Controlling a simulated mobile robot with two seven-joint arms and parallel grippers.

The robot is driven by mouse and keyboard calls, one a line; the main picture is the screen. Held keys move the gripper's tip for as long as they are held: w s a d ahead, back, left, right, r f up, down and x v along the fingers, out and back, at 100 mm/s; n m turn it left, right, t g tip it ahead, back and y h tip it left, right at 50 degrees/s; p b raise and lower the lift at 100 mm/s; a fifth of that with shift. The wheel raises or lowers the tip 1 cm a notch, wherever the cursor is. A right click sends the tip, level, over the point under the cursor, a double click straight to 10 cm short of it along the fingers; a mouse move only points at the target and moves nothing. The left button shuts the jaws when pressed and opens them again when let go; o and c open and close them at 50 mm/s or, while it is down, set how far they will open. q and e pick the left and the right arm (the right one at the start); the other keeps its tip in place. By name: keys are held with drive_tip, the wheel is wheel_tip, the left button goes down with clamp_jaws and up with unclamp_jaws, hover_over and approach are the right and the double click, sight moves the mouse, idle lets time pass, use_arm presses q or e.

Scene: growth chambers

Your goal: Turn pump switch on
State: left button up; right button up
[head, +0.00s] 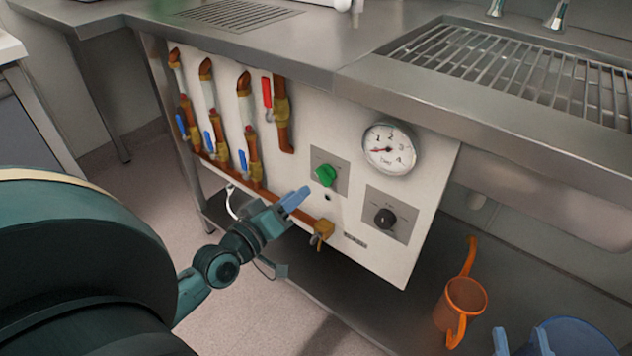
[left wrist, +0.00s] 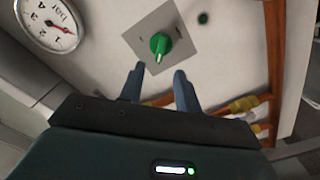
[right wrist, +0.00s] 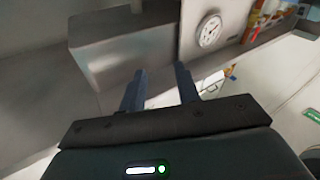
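A green rotary switch (head: 326,176) sits on a grey square plate on the white panel; it also shows in the left wrist view (left wrist: 158,45). A black rotary knob (head: 385,218) is on a second plate, lower right. The labels are too small to read. My left gripper (head: 293,200) is in front of the panel, just left of and below the green switch. In the left wrist view its fingers (left wrist: 159,84) are apart and empty, with the green switch beyond the tips, not between them. My right gripper (right wrist: 160,86) is open and empty, away from the panel.
A pressure gauge (head: 390,148) is above the black knob. Copper pipes with blue-handled valves (head: 243,162) and a red-handled valve (head: 267,93) line the panel's left. The steel counter (head: 330,70) overhangs it. An orange can (head: 465,297) and a blue container (head: 580,338) are lower right.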

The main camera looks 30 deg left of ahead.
sight(318, 177)
use_arm(q)
drive_tip(key=w, duration=0.4)
drive_tip(key=w+b, duration=0.1)
drive_tip(key=w, duration=0.2)
drive_tip(key=shift+w+d, duration=0.1)
drive_tip(key=shift+d, duration=0.2)
clamp_jaws()
